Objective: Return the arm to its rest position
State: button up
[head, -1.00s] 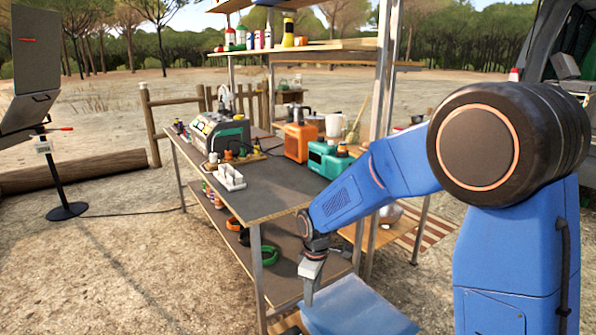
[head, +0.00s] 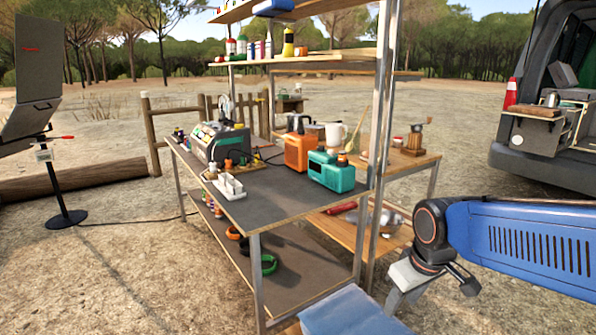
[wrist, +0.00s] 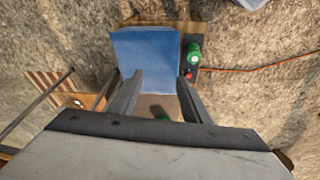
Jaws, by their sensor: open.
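My gripper (head: 400,296) hangs at the lower right in the head view, at the end of my blue arm, which comes in from the right edge. In the wrist view my gripper (wrist: 160,85) shows two dark fingers spread apart with nothing between them. Beyond the fingers, below, is a flat blue surface (wrist: 145,50); the same blue surface (head: 350,312) shows at the bottom of the head view. A rest position is not marked in either view.
A metal workbench (head: 290,195) with tools and orange and teal machines stands left of my gripper. A shelf post (head: 378,150) rises close by. A wooden side table (head: 415,160) and a van (head: 545,130) are behind. Open gravel lies between bench and van.

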jog(key=s+d+r+m+t, duration=0.1)
jog(key=s+d+m, duration=0.3)
jog(key=s, duration=0.8)
jog(key=shift+s+d+r+m+t+h, duration=0.15)
jog(key=shift+s+d+m+t+h, duration=0.2)
jog(key=shift+d, duration=0.55)
